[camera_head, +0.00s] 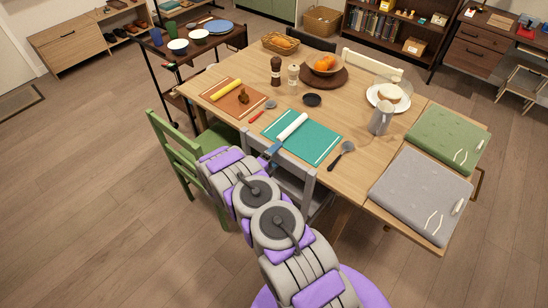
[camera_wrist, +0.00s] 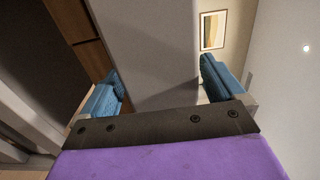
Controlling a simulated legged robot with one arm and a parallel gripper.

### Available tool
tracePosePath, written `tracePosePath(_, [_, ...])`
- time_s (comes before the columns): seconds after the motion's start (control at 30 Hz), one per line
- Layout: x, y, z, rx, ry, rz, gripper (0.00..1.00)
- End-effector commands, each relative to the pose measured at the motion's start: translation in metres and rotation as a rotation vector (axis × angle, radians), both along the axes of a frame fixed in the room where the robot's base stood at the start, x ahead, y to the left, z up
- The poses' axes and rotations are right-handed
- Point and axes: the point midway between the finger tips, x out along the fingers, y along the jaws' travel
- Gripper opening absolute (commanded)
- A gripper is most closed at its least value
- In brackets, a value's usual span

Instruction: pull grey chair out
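The grey chair (camera_head: 309,183) stands at the near side of the wooden table (camera_head: 345,180), its back toward me and its seat partly under the tabletop. My arm hides much of the chair. My gripper (camera_head: 268,152) is at the left part of the chair's backrest, with a blue finger showing. In the wrist view my gripper (camera_wrist: 162,88) is open, with blue pads left and right. A broad grey surface (camera_wrist: 140,45), apparently the chair's back, lies between the fingers. A gap shows beside the right finger; contact at the left one is unclear.
A green chair (camera_head: 172,150) stands close on the left. A teal placemat (camera_head: 310,142) with a rolling pin lies behind the grey chair. Floor (camera_head: 110,210) is clear at left.

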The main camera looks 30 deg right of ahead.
Motion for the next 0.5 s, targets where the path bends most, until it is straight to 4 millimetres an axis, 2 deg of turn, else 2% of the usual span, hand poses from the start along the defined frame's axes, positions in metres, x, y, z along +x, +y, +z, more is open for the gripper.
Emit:
tracePosePath(0.07, [0.0001, 0.0001, 0.0000, 0.000, 0.000, 0.000, 0.88])
tracePosePath(0.5, [-0.0001, 0.0003, -0.0012, 0.002, 0.002, 0.000, 0.45])
